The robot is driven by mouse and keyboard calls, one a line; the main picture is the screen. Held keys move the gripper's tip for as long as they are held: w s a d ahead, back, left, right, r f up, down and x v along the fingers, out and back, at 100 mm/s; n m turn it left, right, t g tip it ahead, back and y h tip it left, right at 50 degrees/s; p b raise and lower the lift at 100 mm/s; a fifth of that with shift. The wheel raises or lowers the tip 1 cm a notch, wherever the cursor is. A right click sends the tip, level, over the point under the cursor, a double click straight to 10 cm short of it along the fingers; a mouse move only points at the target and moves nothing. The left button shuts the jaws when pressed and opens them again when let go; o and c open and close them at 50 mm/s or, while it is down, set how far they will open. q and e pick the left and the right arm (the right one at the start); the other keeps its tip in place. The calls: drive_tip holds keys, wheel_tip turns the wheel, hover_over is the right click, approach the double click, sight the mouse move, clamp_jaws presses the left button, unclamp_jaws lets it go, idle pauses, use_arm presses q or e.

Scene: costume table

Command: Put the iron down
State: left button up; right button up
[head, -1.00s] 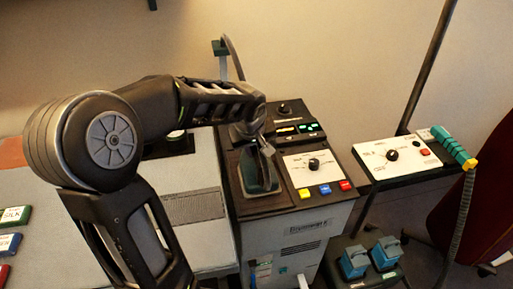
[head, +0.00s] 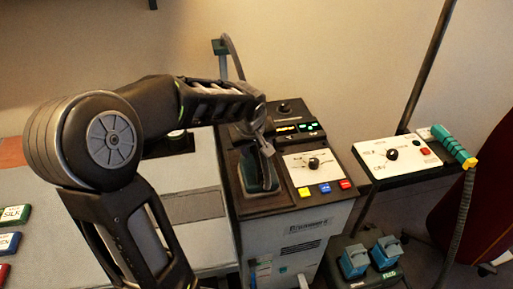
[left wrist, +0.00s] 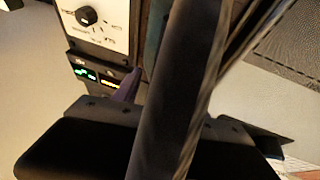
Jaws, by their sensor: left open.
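The iron (head: 257,172) is dark and sits on the left part of the black top of the steam station, left of the white dial panel. My left arm reaches over from the left. My left gripper (head: 262,131) is open just above the far end of the iron, and its fingers are partly hidden by my wrist. I cannot tell whether they touch the iron. In the left wrist view a dark blurred bar (left wrist: 188,80) crosses the middle close to the camera, and I cannot tell what it is. My right gripper is not in view.
The steam station (head: 306,221) has a dial and yellow, blue and red buttons. A side shelf (head: 378,174) on the right carries a dial box and a green-handled hose (head: 453,147). Blue blocks (head: 354,261) stand below. Labelled blocks (head: 14,217) lie on the pale table at left.

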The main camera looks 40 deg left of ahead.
use_arm(q)
drive_tip(key=v, duration=1.2)
drive_tip(key=shift+b, duration=0.35)
